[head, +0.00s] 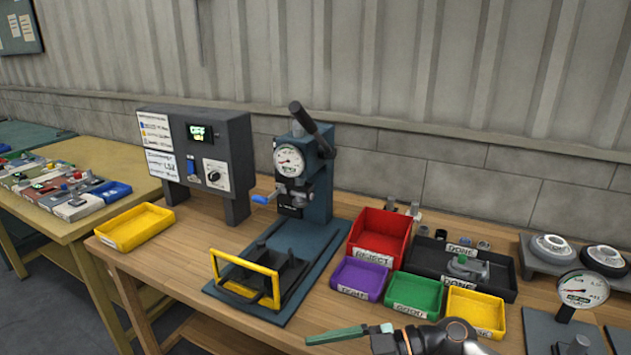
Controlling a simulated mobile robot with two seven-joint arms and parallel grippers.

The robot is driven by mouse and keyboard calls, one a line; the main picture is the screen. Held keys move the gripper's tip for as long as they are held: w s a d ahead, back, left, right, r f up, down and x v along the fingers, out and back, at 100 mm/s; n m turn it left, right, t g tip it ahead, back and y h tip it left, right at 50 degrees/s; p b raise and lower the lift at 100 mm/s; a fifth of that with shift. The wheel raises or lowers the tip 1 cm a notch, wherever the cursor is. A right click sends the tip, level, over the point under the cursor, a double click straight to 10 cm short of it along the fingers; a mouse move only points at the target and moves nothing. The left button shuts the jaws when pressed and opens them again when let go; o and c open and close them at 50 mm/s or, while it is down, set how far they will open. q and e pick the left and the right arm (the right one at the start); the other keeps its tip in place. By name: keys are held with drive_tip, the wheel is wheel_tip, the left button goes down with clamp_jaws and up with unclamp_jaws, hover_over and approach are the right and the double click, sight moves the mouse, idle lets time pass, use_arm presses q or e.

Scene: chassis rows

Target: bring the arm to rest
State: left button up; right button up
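My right arm (425,340) comes in at the bottom edge, right of the middle, low over the front of the wooden bench (250,325). Its gripper end (378,330) points left. A flat green piece (335,335) sticks out to the left from it. I cannot tell whether this is a finger or a held part, nor whether the fingers are open or shut. My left gripper is not in view.
A lever press (318,180) with a dial and a yellow-framed guard (245,275) stands mid-bench. Behind my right arm are red (380,235), purple (360,280), green (415,293) and yellow (475,310) bins and a black tray (510,280). A gauge (583,288) stands right.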

drive_tip(key=s+d+f+m+t+h+p, duration=0.1)
drive_tip(key=s+d+f+m+t+h, duration=0.2)
drive_tip(key=d+f+m+t+h, duration=0.5)
drive_tip(key=s+d+f+m+t+h+p, duration=0.1)
drive_tip(key=s+d+f+m+t+h, duration=0.2)
drive_tip(key=f+m+t, duration=0.5)
drive_tip(key=s+d+f+m+g+h, duration=0.1)
drive_tip(key=s+d+f+g, duration=0.1)
drive_tip(key=s+g, duration=0.1)
drive_tip(key=s+d+f+m+g, duration=0.1)
drive_tip(key=s+d+f+g, duration=0.1)
drive_tip(key=s, duration=0.4)
drive_tip(key=shift+s+d+f+m+g+h+p, duration=0.15)
drive_tip(key=shift+s+f+m+g+h+p, duration=0.25)
drive_tip(key=shift+f+g, duration=0.35)
drive_tip(key=shift+w, duration=0.1)
